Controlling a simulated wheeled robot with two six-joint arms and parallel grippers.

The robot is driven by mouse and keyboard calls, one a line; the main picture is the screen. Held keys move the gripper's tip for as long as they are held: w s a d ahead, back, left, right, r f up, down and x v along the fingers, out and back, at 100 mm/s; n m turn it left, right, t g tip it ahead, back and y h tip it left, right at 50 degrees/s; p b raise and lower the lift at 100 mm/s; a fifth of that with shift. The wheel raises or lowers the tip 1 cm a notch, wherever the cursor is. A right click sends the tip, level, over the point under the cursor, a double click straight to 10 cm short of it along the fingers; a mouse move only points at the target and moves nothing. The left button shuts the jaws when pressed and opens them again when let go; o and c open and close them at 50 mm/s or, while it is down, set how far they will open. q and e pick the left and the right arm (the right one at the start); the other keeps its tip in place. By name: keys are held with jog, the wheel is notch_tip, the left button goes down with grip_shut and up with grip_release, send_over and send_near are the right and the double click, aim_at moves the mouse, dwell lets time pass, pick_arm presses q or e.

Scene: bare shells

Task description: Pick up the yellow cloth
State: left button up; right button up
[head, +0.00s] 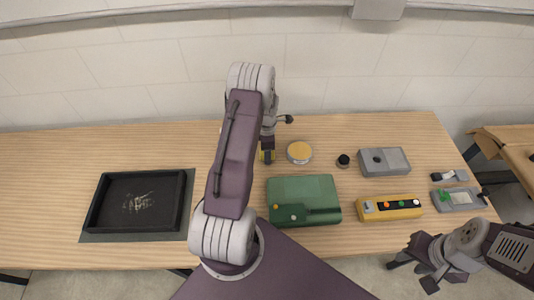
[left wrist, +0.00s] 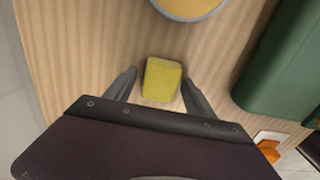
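The yellow cloth (left wrist: 161,79) looks like a small folded block on the wooden table in the left wrist view. My left gripper (left wrist: 159,92) is open, with one finger on each side of the cloth and a gap showing on both sides. In the head view only a sliver of yellow shows by the left gripper (head: 267,156), as the gripper and arm hide the rest. My right gripper (head: 411,275) is open and empty off the table's front edge at the lower right.
A round yellow-topped tin (head: 299,152) and a green case (head: 304,199) are close to the left gripper. A black knob (head: 343,160), grey box (head: 384,161) and yellow button box (head: 390,208) stand to the right. A black tray (head: 101,205) lies at left.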

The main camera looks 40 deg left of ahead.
pick_arm(q)
jog(key=c, duration=1)
jog(key=shift+c, duration=0.2)
jog(key=shift+r, duration=0.65)
notch_tip(320, 180, up, 3)
jog(key=shift+w+b, duration=0.1)
jog(key=shift+b, duration=0.45)
jog(key=w+d+r+b, duration=0.1)
jog(key=w+d+r, duration=0.5)
jog(key=d, duration=0.3)
jog(key=shift+w+d+r, duration=0.2)
jog(key=shift+d+r, duration=0.2)
jog(key=shift+r, duration=0.05)
jog(key=o, duration=0.8)
jog(key=c, duration=0.7)
